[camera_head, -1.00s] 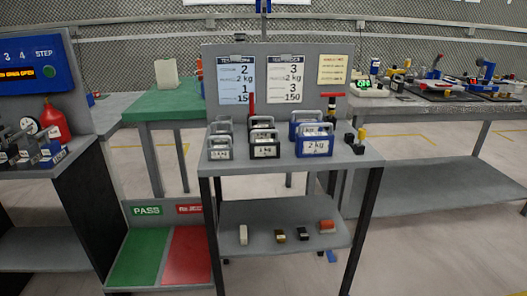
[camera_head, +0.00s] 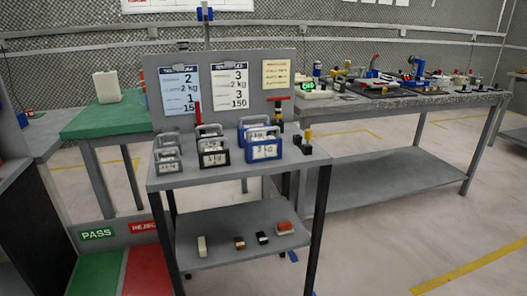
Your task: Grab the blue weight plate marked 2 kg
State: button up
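The blue weight (camera_head: 265,147) stands upright at the front right of the grey weight table (camera_head: 225,176). It is block-shaped with a handle on top and a white label. The label is small and blurred now, but read 2 kg in the earlier view. A second blue weight (camera_head: 250,124) stands just behind it, partly hidden, its label not readable. My gripper is not in view.
Black weights (camera_head: 213,153) and grey weights (camera_head: 167,160) stand left of the blue ones. Small black and yellow pieces (camera_head: 304,142) stand right. A board with posters (camera_head: 229,87) rises behind. Small blocks (camera_head: 284,227) lie on the lower shelf.

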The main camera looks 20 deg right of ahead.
aim_at(267, 148)
jog(key=l+u, duration=0.15)
jog(key=u, duration=0.25)
jog(key=l+u, duration=0.15)
jog(key=u, duration=0.2)
jog(key=l+u, duration=0.15)
jog(key=u, duration=0.25)
jog(key=l+u, duration=0.15)
jog(key=u, duration=0.25)
jog(key=k+l+u, duration=0.2)
jog(key=l, duration=0.15)
jog(key=l+u, duration=0.2)
jog(key=l, duration=0.15)
jog(key=k+l+u, duration=0.2)
jog(key=l, duration=0.15)
jog(key=k+l, duration=0.2)
jog(key=l, duration=0.15)
jog(key=k+l+u, duration=0.1)
jog(key=l, duration=0.3)
jog(key=k+l, duration=0.45)
jog(key=l, duration=0.25)
jog(key=i+l, duration=0.4)
jog(key=l+u, duration=0.05)
